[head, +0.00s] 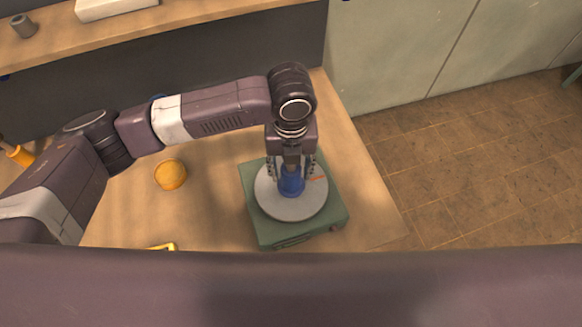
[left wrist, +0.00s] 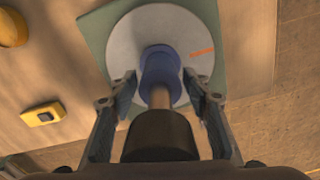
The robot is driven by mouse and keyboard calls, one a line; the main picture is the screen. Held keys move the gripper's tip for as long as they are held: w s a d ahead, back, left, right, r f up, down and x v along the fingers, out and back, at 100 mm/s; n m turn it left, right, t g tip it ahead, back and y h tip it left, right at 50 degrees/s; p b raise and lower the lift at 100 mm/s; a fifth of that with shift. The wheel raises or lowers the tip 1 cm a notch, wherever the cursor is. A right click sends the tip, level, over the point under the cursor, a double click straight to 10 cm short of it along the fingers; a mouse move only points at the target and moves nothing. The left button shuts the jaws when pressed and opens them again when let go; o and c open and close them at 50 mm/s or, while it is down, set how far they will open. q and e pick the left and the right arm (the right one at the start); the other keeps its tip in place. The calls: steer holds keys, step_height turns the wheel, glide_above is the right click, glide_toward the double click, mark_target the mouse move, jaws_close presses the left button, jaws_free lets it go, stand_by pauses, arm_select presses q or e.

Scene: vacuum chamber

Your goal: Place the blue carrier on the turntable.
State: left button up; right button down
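The blue carrier (head: 291,182) is at the middle of the turntable's grey disc (head: 307,207), which sits on a green base (head: 263,226). In the left wrist view the blue carrier (left wrist: 160,66) appears upright near the disc's centre, with a rod and a dark cylinder in line nearer the camera. My left gripper (head: 291,178) is above the disc, pointing down over the carrier. In the left wrist view its fingers (left wrist: 160,85) are spread, with gaps to the carrier on both sides. Whether the carrier's base touches the disc is hard to tell. My right gripper is not in view.
An orange round object (head: 170,174) and a yellow item with a dark centre (left wrist: 43,114) lie on the wooden table left of the turntable. A shelf (head: 170,20) with a grey cylinder (head: 23,26) runs along the back. Tiled floor lies to the right.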

arm_select(q)
steer(key=shift+o, duration=0.2)
steer(key=shift+r, duration=0.15)
step_height(320, 180, up, 11)
steer(key=b, duration=0.3)
steer(key=shift+r, duration=0.55)
